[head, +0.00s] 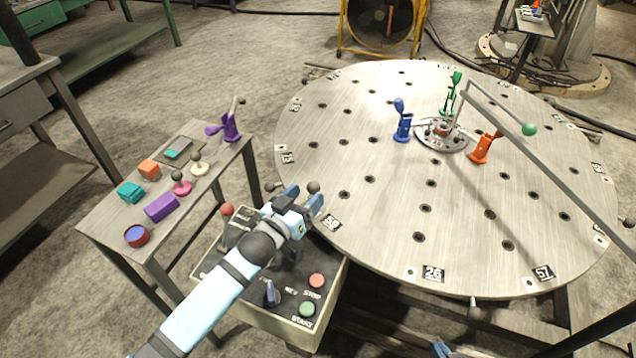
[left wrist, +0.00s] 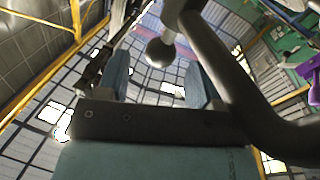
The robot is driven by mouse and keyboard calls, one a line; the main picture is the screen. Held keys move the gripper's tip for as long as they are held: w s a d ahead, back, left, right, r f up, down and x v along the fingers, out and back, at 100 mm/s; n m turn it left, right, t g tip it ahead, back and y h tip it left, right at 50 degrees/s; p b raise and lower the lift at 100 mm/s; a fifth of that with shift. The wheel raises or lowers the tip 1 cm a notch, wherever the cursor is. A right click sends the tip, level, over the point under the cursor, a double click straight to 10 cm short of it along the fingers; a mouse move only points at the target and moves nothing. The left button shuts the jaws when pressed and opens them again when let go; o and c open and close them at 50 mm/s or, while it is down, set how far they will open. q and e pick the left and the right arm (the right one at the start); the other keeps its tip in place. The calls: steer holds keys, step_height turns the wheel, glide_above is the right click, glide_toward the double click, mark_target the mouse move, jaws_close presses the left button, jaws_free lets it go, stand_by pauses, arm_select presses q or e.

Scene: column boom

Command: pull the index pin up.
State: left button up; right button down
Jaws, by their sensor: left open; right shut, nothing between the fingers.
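A dark ball knob (head: 313,187), which looks like the index pin's knob, stands at the near-left rim of the round table (head: 390,225). My left gripper (head: 304,197) is open right at this knob, over the control box. In the left wrist view a grey ball knob (left wrist: 160,53) shows in the gap between the two blue fingers (left wrist: 158,82). I cannot tell whether either finger touches it. The pin's shaft is mostly hidden by the gripper in the head view. My right gripper (head: 441,349) is only partly in view at the bottom edge, below the table.
The control box (head: 325,290) has STOP and START buttons and a red-knobbed lever (head: 227,209). Blue (head: 402,122), green and orange (head: 483,148) clamps stand on the round table. A side table (head: 115,225) holds small parts.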

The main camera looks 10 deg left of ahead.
mark_target(318, 183)
arm_select(q)
steer(key=x, duration=0.5)
steer(key=shift+w+d, duration=0.1)
steer(key=shift+w, duration=0.25)
